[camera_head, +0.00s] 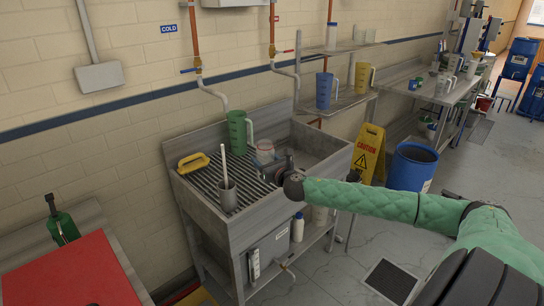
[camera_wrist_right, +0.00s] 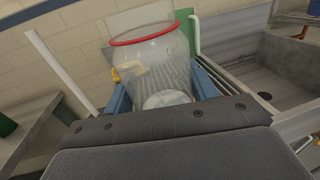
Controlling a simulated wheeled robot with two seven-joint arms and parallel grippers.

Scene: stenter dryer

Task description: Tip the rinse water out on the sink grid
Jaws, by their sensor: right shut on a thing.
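A clear container with a red rim (camera_wrist_right: 160,32) is between the blue fingers of my right gripper (camera_wrist_right: 163,88) in the right wrist view. The gripper is shut on it. In the head view the clear container (camera_head: 265,150) shows small behind my right gripper (camera_head: 272,172), over the right part of the slatted sink grid (camera_head: 200,184), near the basin. It looks about upright. A pale disc shows at its bottom; I cannot tell how much water is inside. My left gripper is not in view.
The sink basin (camera_head: 318,146) lies to the right. A caution sign (camera_head: 368,152) and blue bin (camera_head: 412,167) stand beyond.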

